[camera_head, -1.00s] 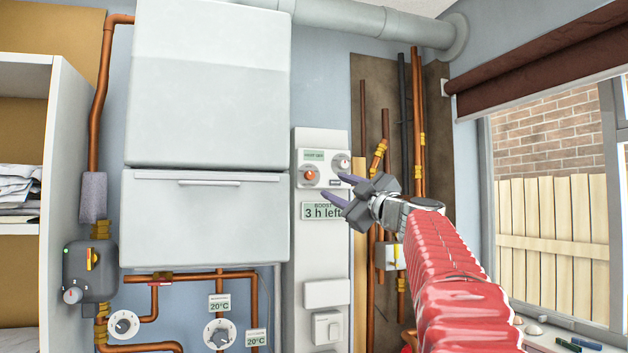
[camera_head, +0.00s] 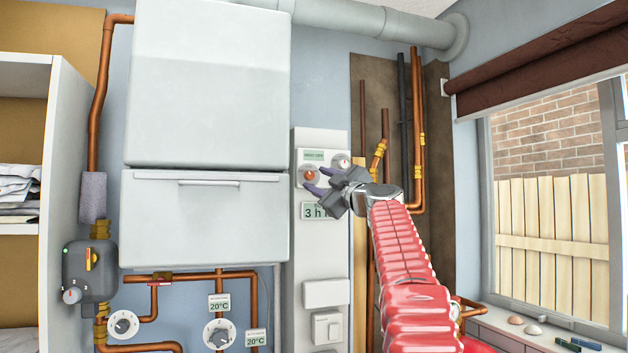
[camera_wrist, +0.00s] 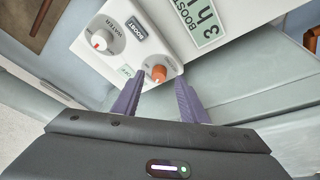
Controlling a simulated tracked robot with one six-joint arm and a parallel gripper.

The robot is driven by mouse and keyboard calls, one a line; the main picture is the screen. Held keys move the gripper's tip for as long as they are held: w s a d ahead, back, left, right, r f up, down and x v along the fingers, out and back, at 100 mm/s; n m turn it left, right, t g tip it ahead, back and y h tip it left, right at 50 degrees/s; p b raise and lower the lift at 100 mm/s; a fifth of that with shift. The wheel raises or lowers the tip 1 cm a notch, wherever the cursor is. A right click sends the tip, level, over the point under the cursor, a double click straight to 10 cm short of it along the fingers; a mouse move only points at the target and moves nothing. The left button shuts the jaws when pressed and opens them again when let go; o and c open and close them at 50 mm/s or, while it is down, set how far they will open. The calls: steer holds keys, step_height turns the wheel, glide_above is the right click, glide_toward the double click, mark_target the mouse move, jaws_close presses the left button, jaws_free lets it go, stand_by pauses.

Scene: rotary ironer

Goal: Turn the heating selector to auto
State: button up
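The control panel (camera_head: 320,142) is a tall white unit on the wall. It carries an orange knob (camera_head: 308,175) at the left and a white dial (camera_head: 341,161) at the right. In the wrist view the white dial (camera_wrist: 99,40) is lettered WATER; the orange knob (camera_wrist: 158,73) has no heating label that I can read. My gripper (camera_head: 315,181) is in front of the panel at the orange knob. In the wrist view my gripper (camera_wrist: 160,88) has its two purple fingers apart, one each side of the knob's picture; I cannot tell whether they touch it.
A BOOST display (camera_head: 310,212) below the knobs is partly hidden by my gripper. A small BOOST button (camera_wrist: 137,26) sits between the knobs. A white cabinet (camera_head: 205,220) stands close at the left. Copper pipes (camera_head: 417,140) run up the wall at the right.

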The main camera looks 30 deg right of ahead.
mark_target(310, 175)
steer(key=shift+x, duration=1.15)
jaws_close()
steer(key=shift+a+f, duration=0.1)
